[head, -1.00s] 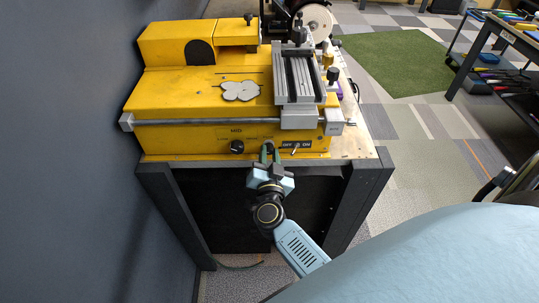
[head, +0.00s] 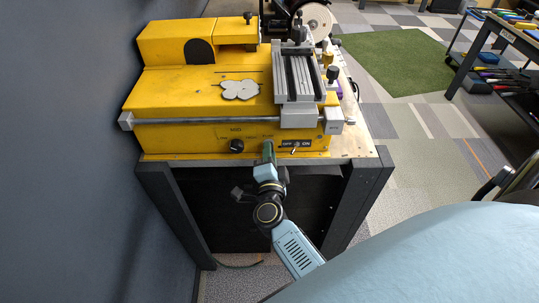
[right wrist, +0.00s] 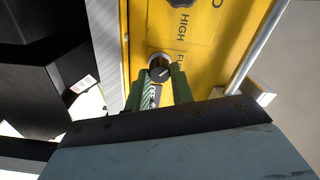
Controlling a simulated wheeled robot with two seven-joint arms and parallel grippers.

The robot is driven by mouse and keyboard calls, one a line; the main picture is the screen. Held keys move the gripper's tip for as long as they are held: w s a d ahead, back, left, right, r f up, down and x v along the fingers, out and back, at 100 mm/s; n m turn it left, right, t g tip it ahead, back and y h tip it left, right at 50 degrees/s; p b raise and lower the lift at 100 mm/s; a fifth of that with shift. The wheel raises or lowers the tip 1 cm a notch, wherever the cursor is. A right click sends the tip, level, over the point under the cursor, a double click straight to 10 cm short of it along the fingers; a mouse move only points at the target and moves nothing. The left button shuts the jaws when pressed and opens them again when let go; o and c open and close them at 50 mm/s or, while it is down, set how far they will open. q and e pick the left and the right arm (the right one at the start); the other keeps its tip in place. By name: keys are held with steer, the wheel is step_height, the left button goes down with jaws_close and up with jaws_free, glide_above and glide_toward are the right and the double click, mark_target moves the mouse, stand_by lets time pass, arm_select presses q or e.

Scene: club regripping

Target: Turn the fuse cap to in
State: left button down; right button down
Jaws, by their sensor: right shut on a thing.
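The yellow machine (head: 200,90) stands on a bench, with a row of controls on its front face. My right gripper (head: 268,150) is at that front face, between the black knob (head: 237,146) and the OFF/ON switch (head: 295,147). In the right wrist view, its green fingers (right wrist: 161,88) are shut on the round black fuse cap (right wrist: 160,73), one on each side. The cap has a pale mark on its face and a metal ring around it. In the head view the cap is hidden by the fingers. My left gripper is not in view.
A sliding metal table (head: 299,75) and a long rail (head: 200,121) sit above the controls. The dark bench frame (head: 175,200) is below. A dark wall (head: 60,150) is close on the left. The floor to the right has a green mat (head: 395,62).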

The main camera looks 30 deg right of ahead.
steer(key=shift+f+m+b, duration=0.15)
steer(key=shift+m+b, duration=1.2)
steer(key=shift+m, duration=3.25)
steer(key=c, duration=1.2)
jaws_free()
steer(key=v, duration=1.3)
steer(key=shift+s, duration=0.25)
